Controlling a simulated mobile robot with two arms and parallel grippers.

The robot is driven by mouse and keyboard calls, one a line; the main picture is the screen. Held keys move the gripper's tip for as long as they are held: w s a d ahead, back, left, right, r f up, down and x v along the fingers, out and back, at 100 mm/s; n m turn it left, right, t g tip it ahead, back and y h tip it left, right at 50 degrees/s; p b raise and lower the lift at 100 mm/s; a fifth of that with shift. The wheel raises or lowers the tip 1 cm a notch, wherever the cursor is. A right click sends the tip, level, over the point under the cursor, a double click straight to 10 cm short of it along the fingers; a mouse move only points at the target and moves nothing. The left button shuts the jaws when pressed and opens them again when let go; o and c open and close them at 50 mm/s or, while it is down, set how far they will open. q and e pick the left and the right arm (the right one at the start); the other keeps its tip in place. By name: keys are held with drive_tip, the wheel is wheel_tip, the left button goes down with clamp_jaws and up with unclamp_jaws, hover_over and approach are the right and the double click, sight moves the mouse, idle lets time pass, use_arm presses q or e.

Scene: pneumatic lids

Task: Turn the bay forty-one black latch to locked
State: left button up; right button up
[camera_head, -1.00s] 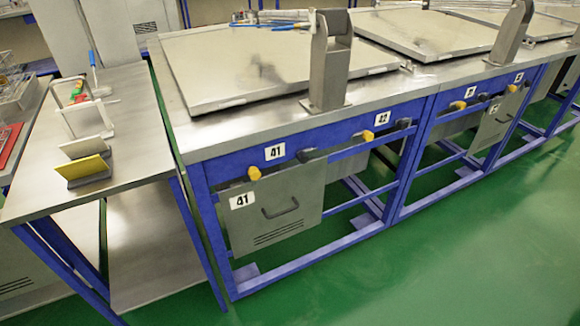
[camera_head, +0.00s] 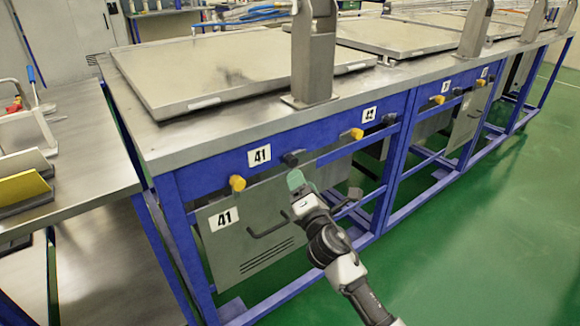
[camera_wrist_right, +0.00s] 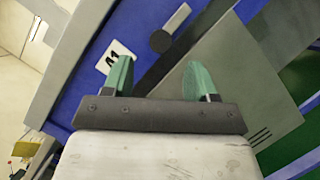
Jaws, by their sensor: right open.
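The bay forty-one black latch (camera_head: 292,158) is a dark knob on the blue front rail, just right of the upper "41" label (camera_head: 259,155). In the right wrist view the round dark latch (camera_wrist_right: 160,41) shows beyond and between the green fingertips, apart from them, with the "41" label (camera_wrist_right: 118,55) to its left. My right gripper (camera_head: 296,181) is just below the latch in the head view; in the wrist view it (camera_wrist_right: 158,77) is open and empty. My left gripper is not in view.
A yellow knob (camera_head: 237,183) sits left below the label. A grey panel (camera_head: 245,235) with a handle hangs under the rail. A grey bracket (camera_head: 312,60) stands on the worktop above. A side table (camera_head: 85,140) is at the left; green floor is clear at right.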

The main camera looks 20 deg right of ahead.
sight(293, 165)
drive_tip(key=x, duration=0.5)
drive_tip(key=shift+w+a+b, duration=0.1)
drive_tip(key=shift+w+b, duration=0.2)
drive_tip(key=shift+w, duration=0.1)
drive_tip(key=shift+w+r, duration=0.15)
drive_tip(key=shift+w, duration=0.35)
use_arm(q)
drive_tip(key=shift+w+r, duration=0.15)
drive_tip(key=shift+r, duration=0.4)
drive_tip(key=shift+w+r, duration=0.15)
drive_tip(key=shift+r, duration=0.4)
use_arm(e)
drive_tip(key=c, duration=0.9)
